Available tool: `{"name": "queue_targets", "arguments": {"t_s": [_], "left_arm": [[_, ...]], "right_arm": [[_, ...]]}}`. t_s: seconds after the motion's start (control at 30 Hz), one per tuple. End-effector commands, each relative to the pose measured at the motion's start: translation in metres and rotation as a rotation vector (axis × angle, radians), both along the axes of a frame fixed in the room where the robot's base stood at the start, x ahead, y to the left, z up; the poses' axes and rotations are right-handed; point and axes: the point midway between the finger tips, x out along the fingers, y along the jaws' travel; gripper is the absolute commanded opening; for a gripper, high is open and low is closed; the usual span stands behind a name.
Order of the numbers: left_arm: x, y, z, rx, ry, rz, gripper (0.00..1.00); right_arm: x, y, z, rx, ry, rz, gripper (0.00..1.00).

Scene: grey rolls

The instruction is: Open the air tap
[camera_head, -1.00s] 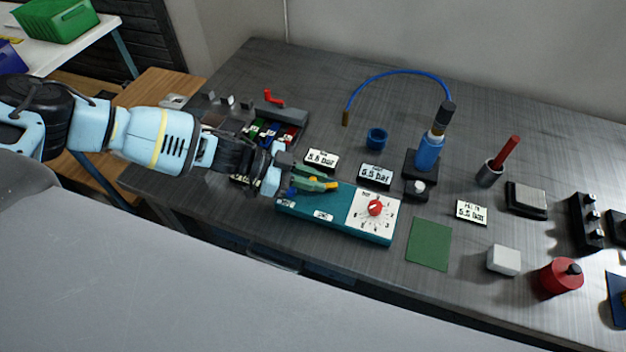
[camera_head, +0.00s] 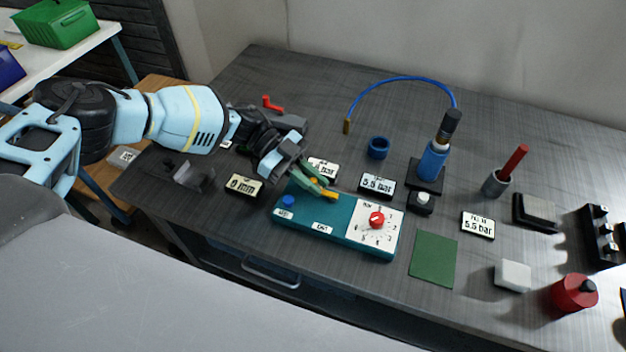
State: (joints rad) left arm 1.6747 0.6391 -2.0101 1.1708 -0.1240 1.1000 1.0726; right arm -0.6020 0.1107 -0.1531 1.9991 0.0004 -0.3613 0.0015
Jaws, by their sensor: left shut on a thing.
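A teal box (camera_head: 325,220) lies near the bench's front edge, with a white dial face and red knob (camera_head: 376,219) at its right end. A blue button (camera_head: 288,201) and small white labels are on its left part. My left gripper (camera_head: 316,182) reaches over the box's back edge from the left, with green finger-like parts. It is shut on a small yellow piece (camera_head: 327,194) at the box's top, seemingly the tap's lever; the gripper partly hides it. A red lever (camera_head: 271,104) stands on a grey block further back. My right gripper is not in view.
Display plates, one (camera_head: 377,186) reading 5.5 bar, stand behind and beside the box. A blue cylinder (camera_head: 433,160) with a hose, a blue ring (camera_head: 377,147) and a green mat (camera_head: 433,259) are near. A dark bracket (camera_head: 194,177) lies left.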

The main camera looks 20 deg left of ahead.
Motion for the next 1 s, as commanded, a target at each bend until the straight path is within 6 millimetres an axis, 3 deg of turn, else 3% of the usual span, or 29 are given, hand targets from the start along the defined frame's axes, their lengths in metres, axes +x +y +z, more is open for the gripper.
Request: {"name": "queue_targets", "arguments": {"t_s": [0.37, 0.4, 0.53, 0.83, 1.0], "left_arm": [[0.0, 0.0, -0.001, 0.002, -0.002, -0.003, 0.0], [0.0, 0.0, 0.0, 0.002, -0.002, -0.002, 0.2], [0.0, 0.0, 0.0, 0.001, -0.001, -0.003, 0.36], [0.001, 0.002, 0.001, 0.0, -0.001, -0.002, 0.36], [0.005, 0.018, 0.006, 0.001, -0.002, 0.001, 0.36]], "right_arm": [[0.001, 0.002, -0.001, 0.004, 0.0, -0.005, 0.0], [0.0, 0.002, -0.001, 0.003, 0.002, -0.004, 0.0], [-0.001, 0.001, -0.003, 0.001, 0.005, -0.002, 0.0], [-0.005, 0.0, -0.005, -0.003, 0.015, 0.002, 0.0], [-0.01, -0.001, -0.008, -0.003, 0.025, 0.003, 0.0]]}}
